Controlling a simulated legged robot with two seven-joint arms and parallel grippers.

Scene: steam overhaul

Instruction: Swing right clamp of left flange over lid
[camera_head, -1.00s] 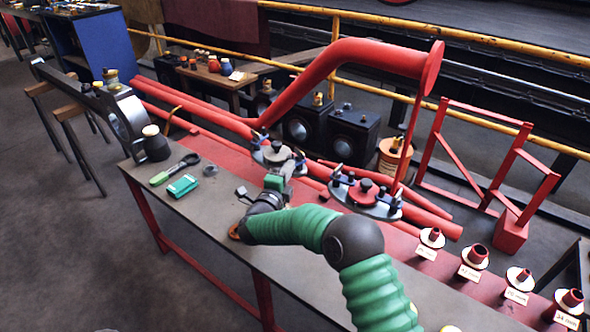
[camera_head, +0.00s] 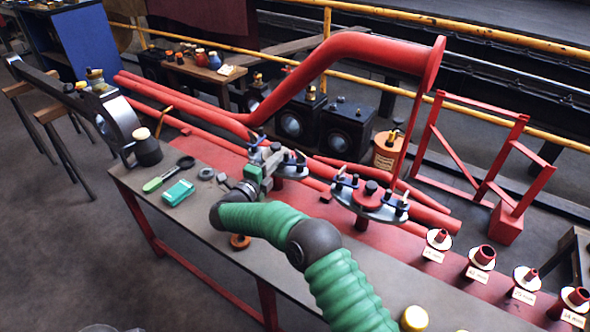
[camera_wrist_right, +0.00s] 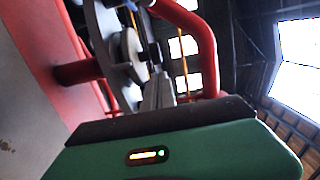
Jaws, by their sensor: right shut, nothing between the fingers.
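The left flange (camera_head: 291,171) is a grey disc on a red stub with dark upright clamps around its edge, on the red part of the bench. Its right clamp (camera_head: 300,158) stands at the right side of the disc. The lid lies mostly behind my gripper in the head view; a pale round disc, probably the lid, shows in the right wrist view (camera_wrist_right: 131,52). My right gripper (camera_head: 270,158) is shut and empty at the flange's front, close to the right clamp; contact cannot be told. Its fingers show in the right wrist view (camera_wrist_right: 159,92). My left gripper is out of view.
The right flange (camera_head: 368,199), with a red lid and clamps, stands just to the right. A large red pipe (camera_head: 340,55) arches behind. Labelled fittings (camera_head: 481,259) line the right.

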